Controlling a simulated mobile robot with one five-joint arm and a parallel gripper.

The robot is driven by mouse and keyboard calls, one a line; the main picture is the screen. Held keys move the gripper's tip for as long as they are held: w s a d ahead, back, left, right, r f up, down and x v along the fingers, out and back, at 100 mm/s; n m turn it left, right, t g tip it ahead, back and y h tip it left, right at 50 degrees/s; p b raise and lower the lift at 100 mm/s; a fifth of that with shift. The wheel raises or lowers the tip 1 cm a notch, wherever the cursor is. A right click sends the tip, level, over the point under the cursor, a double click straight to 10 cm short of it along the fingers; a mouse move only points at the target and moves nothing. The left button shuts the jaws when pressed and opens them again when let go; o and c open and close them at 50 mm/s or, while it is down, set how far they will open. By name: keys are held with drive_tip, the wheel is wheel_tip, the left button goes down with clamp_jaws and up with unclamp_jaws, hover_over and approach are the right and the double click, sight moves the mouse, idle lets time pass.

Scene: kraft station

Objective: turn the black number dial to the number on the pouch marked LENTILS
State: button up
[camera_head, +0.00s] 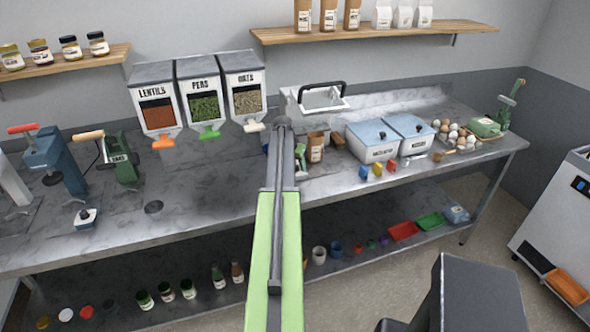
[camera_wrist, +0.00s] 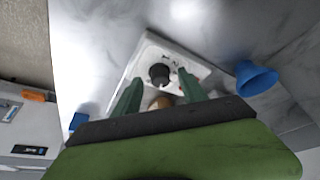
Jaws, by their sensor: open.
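The black number dial (camera_wrist: 159,73) sits on a white plate (camera_wrist: 150,52) in the wrist view. Its numbers and setting are too small to read. My gripper (camera_wrist: 158,82) is open and empty, with one green finger on each side of the dial's near side; I cannot tell whether they touch it. In the head view my arm hides the dial. Brown pouches (camera_head: 328,15) stand on the right wall shelf, and one brown pouch (camera_head: 316,147) stands on the counter. Their labels are unreadable here, so I cannot tell which says LENTILS. A wall dispenser (camera_head: 155,100) also reads LENTILS.
A blue cone-shaped thing (camera_wrist: 256,78) is right of the plate, and a tan round thing (camera_wrist: 160,103) shows between the fingers.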

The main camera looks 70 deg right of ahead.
clamp_jaws()
drive_tip(key=shift+a, duration=0.4)
drive_tip(key=shift+d+r, duration=0.1)
drive_tip(key=shift+d, duration=0.15)
drive_tip(key=shift+s+d+n, duration=0.1)
drive_tip(key=shift+s+n, duration=0.05)
drive_tip(key=shift+n, duration=0.45)
drive_tip(key=n+t, duration=0.1)
drive_tip(key=n, duration=0.2)
drive_tip(key=shift+s+d+n+t, duration=0.1)
drive_tip(key=shift+s+n+t, duration=0.05)
drive_tip(key=shift+n+t, duration=0.2)
drive_tip(key=shift+n+t+y, duration=0.3)
drive_tip(key=shift+n+t, duration=0.25)
drive_tip(key=shift+n, duration=0.8)
